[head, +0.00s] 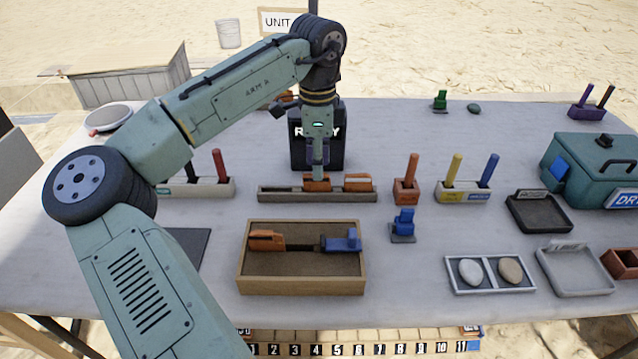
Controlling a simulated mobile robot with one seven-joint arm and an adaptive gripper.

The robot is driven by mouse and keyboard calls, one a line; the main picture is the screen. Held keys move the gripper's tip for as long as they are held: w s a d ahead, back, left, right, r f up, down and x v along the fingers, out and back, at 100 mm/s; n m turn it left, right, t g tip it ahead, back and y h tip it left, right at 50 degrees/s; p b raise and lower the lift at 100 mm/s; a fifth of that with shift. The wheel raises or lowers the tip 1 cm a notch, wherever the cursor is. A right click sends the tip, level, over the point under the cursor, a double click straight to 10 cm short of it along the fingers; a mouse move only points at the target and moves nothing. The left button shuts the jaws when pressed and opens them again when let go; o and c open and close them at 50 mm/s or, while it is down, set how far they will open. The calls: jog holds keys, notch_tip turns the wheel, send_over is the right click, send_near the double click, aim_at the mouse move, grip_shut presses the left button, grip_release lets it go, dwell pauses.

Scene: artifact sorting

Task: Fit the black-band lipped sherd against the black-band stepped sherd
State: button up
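Two orange sherd-like pieces stand in a long grey slotted holder (270,195) in the middle of the table: a left piece (316,185) and a right piece (357,183). Black bands, a lip or a step are too small to make out on them. My gripper (318,170) points straight down right over the left piece, close to or touching it. Its fingers are narrow in this view, and I cannot tell whether they are shut on the piece.
A wooden tray (302,286) in front holds an orange-and-blue item with a dark middle. A dark sign block (333,160) stands close behind the holder. An orange block with a peg (406,190) and a blue item (403,224) are to the right.

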aim_at(319, 183)
notch_tip(319, 183, down, 5)
jog(key=shift+w+d+p, duration=0.1)
jog(key=shift+p, duration=0.3)
jog(key=shift+c, duration=0.3)
grip_shut()
